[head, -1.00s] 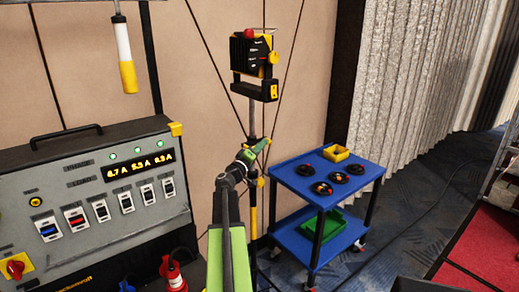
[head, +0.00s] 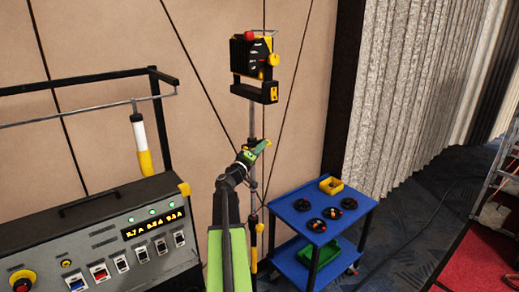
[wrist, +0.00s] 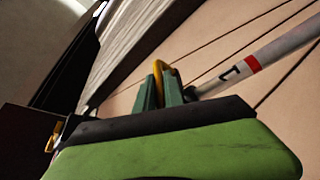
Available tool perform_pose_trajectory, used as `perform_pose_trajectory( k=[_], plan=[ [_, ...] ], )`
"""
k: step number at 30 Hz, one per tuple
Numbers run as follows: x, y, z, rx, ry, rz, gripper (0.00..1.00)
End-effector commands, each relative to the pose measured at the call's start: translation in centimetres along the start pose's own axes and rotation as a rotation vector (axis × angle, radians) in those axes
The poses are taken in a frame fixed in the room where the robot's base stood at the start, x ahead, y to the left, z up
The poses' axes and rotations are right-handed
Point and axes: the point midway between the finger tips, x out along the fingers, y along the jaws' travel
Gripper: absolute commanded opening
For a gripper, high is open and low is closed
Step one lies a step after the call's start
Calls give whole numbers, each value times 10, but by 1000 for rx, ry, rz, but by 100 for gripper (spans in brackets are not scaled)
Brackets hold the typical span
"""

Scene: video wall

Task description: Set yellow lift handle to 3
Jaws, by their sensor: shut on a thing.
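A thin upright stand (head: 252,120) is in front of the panelled wall and carries a black lamp-like unit (head: 253,65) at its top. My gripper (head: 264,145) is at the stand's middle, below that unit. The wrist view shows my gripper (wrist: 165,92) shut on the yellow lift handle (wrist: 164,71), a curved loop between the green fingers. Beside it, a pale tube (wrist: 270,54) has a red band and a dark mark, possibly a 1. The lower part of the handle is hidden by the gripper.
A grey console (head: 110,235) with switches is at the left. A thin rail with a white and yellow hanging piece (head: 141,145) is above it.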

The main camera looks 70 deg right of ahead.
Motion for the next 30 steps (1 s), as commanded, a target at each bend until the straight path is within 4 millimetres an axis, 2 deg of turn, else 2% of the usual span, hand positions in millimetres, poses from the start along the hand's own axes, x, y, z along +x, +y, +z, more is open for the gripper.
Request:
perform_pose_trajectory(
  k=[1,11,12,16,26,30],
  plan=[
    [2,5,-3,-4,3,4,0],
    [2,4,-2,-4,3,6,0],
    [2,4,-2,-4,3,6,18],
    [1,4,-2,-3,2,6,34],
    [-2,3,-1,-3,2,5,34],
    [-24,3,0,-2,3,4,34]
  ],
)
